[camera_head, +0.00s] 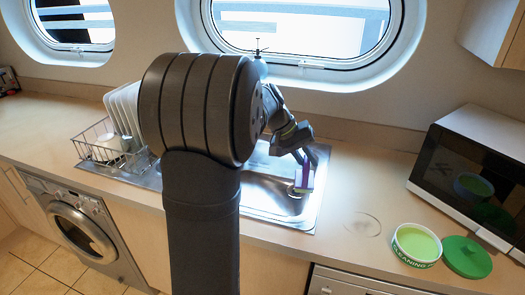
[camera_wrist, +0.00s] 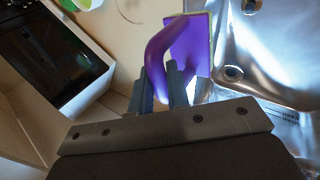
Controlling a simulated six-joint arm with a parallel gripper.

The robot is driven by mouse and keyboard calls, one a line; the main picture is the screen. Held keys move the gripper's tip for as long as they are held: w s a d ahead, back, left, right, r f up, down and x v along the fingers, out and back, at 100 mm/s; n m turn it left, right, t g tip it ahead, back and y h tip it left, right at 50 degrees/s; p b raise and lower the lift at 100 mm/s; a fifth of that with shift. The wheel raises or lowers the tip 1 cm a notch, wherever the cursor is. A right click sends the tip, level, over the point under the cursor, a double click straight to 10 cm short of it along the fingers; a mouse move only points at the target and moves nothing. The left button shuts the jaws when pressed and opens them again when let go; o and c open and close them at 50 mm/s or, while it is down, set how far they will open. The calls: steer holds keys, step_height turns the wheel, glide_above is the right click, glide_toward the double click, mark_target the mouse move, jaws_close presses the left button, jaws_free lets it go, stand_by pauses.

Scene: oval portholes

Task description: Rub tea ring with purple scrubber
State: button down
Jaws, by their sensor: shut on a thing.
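The purple scrubber (camera_wrist: 200,45) has a looped handle and a flat pad. My gripper (camera_wrist: 164,80) is shut on its handle in the wrist view. In the head view my gripper (camera_head: 303,158) holds the scrubber (camera_head: 304,176) over the right end of the sink, and part of it is hidden by the fingers. The tea ring (camera_head: 362,224) is a faint brown ring on the counter, right of the sink and apart from the scrubber. A part of the ring shows at the top of the wrist view (camera_wrist: 122,14).
The steel sink (camera_head: 262,205) lies below my gripper. An open tub of green cleaning paste (camera_head: 416,262) and its green lid (camera_head: 467,257) are right of the ring. A microwave (camera_head: 465,175) stands behind them. A dish rack (camera_head: 112,150) with plates is at left.

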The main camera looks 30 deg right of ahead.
steer(key=s+d+f+m, duration=0.1)
steer(key=s+d+m, duration=0.1)
steer(key=s+d, duration=0.75)
steer(key=shift+g+y, duration=0.4)
steer(key=s+f, duration=0.1)
steer(key=f, duration=0.4)
steer(key=s+a+f, duration=0.1)
steer(key=f, duration=0.2)
steer(key=shift+s, duration=0.35)
steer(key=shift+s+d, duration=3.3)
steer(key=shift+d, duration=0.05)
steer(key=shift+w+a, duration=3.85)
steer(key=shift+s+d, duration=0.1)
steer(key=shift+d, duration=0.6)
steer(key=shift+s+d, duration=3.45)
steer(key=shift+s, duration=0.05)
steer(key=shift+w+a, duration=3.75)
step_height(320, 180, up, 8)
